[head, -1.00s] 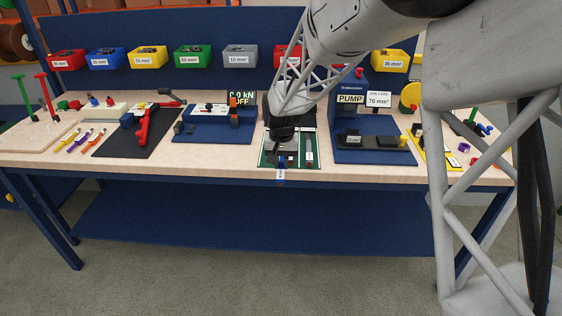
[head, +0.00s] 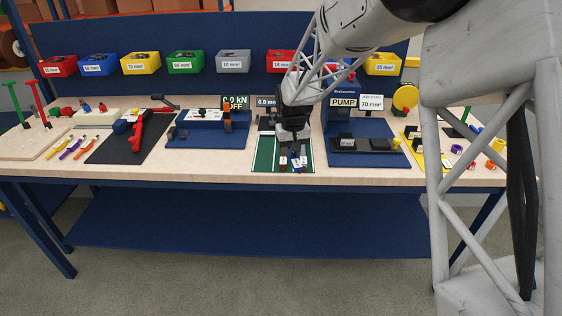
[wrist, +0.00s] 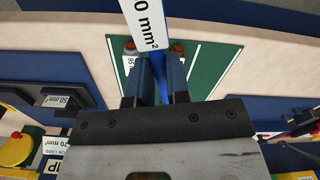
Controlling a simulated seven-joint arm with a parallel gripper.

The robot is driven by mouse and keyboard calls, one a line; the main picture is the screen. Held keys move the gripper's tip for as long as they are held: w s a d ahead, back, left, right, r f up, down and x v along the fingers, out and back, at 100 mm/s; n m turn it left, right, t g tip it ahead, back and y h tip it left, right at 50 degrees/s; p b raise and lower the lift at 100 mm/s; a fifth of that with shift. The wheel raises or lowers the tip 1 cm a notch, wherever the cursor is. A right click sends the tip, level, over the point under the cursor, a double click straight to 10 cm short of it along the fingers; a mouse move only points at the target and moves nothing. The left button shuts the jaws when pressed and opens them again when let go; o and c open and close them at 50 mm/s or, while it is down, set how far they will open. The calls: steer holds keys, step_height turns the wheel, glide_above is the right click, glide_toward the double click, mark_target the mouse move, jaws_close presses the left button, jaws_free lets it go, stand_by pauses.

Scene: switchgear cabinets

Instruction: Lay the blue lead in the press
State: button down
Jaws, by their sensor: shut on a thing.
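My gripper (head: 294,145) is over the green mat (head: 264,156) near the bench's front edge. In the wrist view my gripper (wrist: 160,68) is shut on the blue lead (wrist: 166,82). The lead's white tag (wrist: 148,22), with "0 mm²" readable, sticks out beyond the fingertips. In the head view the lead (head: 297,165) shows as a small blue and white piece below my gripper. The blue press (head: 366,157) with a PUMP sign stands to the right of the mat, dark blocks on its base. A card on it reads 70 mm².
Red-ended pieces (wrist: 130,47) lie on the mat beside the fingers, one tagged 95. A blue stand (head: 205,138) with a "0.0 kN OFF" display is left of the mat. Coloured bins (head: 234,61) line the back panel. A yellow board (head: 414,146) lies right of the press.

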steer(key=w+d+r+n, duration=0.2)
steer(key=w+d+n, duration=0.3)
steer(key=d, duration=0.4)
steer(key=w+d+r+n, duration=0.2)
steer(key=w+d+n, duration=0.3)
steer(key=d, duration=0.5)
steer(key=w+d+r+n, duration=0.2)
steer(key=w+d+n, duration=0.3)
steer(key=d, duration=0.5)
steer(key=shift+w+r, duration=0.35)
steer(key=shift+w, duration=0.9)
steer(key=shift+f, duration=0.15)
steer(key=shift+f, duration=5.1)
steer(key=shift+a+f, duration=0.15)
steer(key=shift+a, duration=0.15)
steer(key=c, duration=1)
jaws_free()
